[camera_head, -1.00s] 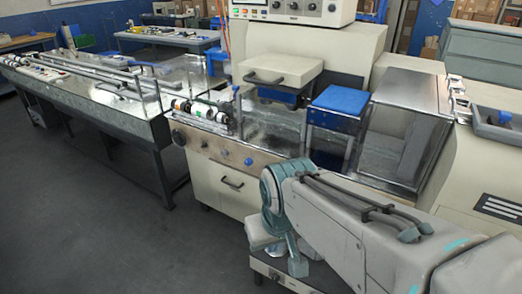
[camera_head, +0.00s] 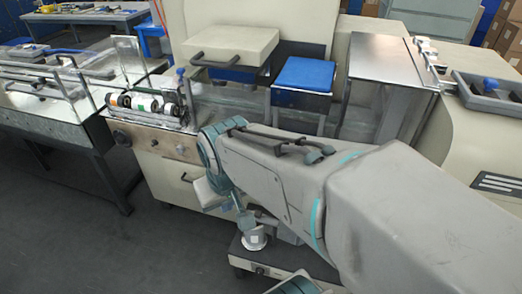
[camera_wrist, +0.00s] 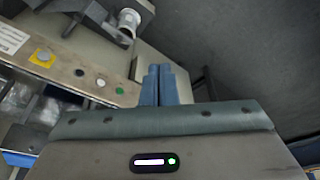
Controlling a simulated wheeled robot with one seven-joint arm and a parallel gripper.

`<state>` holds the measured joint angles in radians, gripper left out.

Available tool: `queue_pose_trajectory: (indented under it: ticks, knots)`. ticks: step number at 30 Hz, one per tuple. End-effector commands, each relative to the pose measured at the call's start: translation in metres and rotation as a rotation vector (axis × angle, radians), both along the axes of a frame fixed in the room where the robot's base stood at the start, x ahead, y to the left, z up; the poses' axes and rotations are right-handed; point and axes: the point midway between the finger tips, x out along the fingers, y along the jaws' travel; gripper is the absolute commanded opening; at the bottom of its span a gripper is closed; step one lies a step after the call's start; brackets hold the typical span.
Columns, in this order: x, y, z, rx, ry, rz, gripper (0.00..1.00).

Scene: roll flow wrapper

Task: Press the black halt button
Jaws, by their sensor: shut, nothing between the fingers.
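In the wrist view a small black button (camera_wrist: 79,72) sits on the tan control panel (camera_wrist: 62,80), beside a white button (camera_wrist: 100,82) and a green button (camera_wrist: 119,90). A yellow square mount with a grey knob (camera_wrist: 43,56) is at the other end of the row. My gripper (camera_wrist: 159,70) is shut and empty, its blue fingers side by side, to the right of the row and apart from the black button in the picture. In the head view my arm covers part of the panel (camera_head: 168,147), and I cannot make out the fingers.
The cream wrapper body (camera_head: 161,184) stands beneath the panel, with a black drawer handle. Rollers (camera_head: 144,104) and clear guards are above it. A long infeed table (camera_head: 53,124) extends left. Grey floor (camera_head: 150,255) is free at the front left.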

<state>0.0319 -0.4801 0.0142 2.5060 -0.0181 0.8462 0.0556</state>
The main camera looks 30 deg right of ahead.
Motion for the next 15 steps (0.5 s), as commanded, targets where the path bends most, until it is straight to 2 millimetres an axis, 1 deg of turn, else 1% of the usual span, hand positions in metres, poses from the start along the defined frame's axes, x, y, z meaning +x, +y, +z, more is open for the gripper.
queue_pose_trajectory:
  ticks: [1, 2, 5, 6, 8, 9, 11, 12, 14, 15]
  knots:
    - [0.008, -0.008, -0.012, -0.009, -0.004, -0.046, 0.00]
    - [0.015, -0.014, -0.018, -0.014, -0.012, -0.082, 0.00]
    - [0.041, -0.039, -0.046, -0.026, -0.051, -0.223, 0.00]
    - [0.052, -0.051, -0.059, -0.028, -0.071, -0.284, 0.00]
    - [0.067, -0.070, -0.079, -0.021, -0.104, -0.376, 0.00]
    - [0.076, -0.082, -0.093, -0.010, -0.126, -0.436, 0.00]
    - [0.088, -0.099, -0.114, 0.013, -0.161, -0.520, 0.00]
    - [0.095, -0.111, -0.129, 0.034, -0.185, -0.575, 0.00]
    - [0.105, -0.126, -0.150, 0.076, -0.222, -0.657, 0.00]
    - [0.110, -0.137, -0.165, 0.109, -0.246, -0.712, 0.00]
